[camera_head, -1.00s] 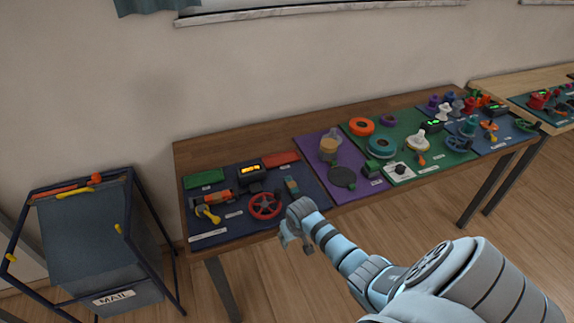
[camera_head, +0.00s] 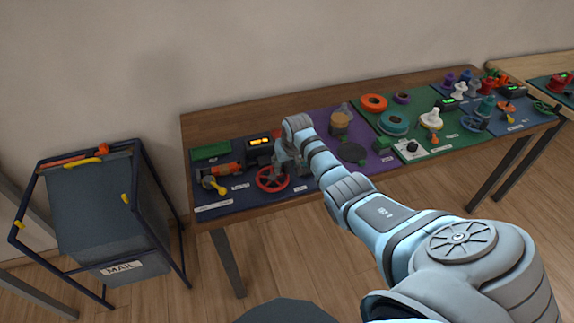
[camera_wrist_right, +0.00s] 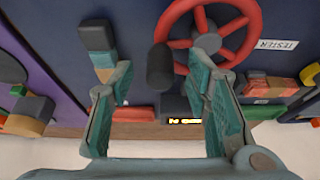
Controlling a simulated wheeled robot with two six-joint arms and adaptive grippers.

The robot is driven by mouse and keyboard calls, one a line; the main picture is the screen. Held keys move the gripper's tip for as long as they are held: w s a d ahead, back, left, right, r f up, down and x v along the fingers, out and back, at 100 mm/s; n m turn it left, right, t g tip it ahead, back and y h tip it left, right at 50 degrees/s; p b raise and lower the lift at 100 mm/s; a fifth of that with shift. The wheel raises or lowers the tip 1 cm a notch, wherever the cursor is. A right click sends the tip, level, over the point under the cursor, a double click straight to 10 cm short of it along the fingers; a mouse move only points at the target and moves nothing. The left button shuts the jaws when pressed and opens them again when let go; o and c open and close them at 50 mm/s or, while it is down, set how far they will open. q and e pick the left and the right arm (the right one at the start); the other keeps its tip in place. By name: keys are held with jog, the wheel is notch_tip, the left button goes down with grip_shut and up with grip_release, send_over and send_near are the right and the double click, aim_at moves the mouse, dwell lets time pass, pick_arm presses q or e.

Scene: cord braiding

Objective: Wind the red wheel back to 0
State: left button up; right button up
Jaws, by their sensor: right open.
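The red wheel (camera_head: 270,181), with spokes and a grey hub, is on the dark blue board at the table's left end. In the right wrist view the wheel (camera_wrist_right: 207,43) is at the top, right of centre. A dark knob (camera_wrist_right: 160,67) is at its rim and shows between my fingertips; I cannot tell any contact. My right gripper (camera_head: 287,168) is open beside the wheel's right side; its teal fingers (camera_wrist_right: 160,78) are spread in the wrist view. A display with lit yellow digits (camera_head: 259,141) is behind the wheel; its digits are too small to read. My left gripper is out of view.
A yellow-handled part (camera_head: 213,184) and an orange cylinder (camera_head: 222,170) are left of the wheel. A green block (camera_head: 210,151) is behind them. A purple board (camera_head: 378,163) and a green board with several parts are to the right. A mail bin (camera_head: 100,215) stands left of the table.

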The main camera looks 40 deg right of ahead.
jog(key=shift+w+f, duration=0.15)
jog(key=shift+f, duration=0.2)
jog(key=shift+c, duration=0.3)
grip_shut()
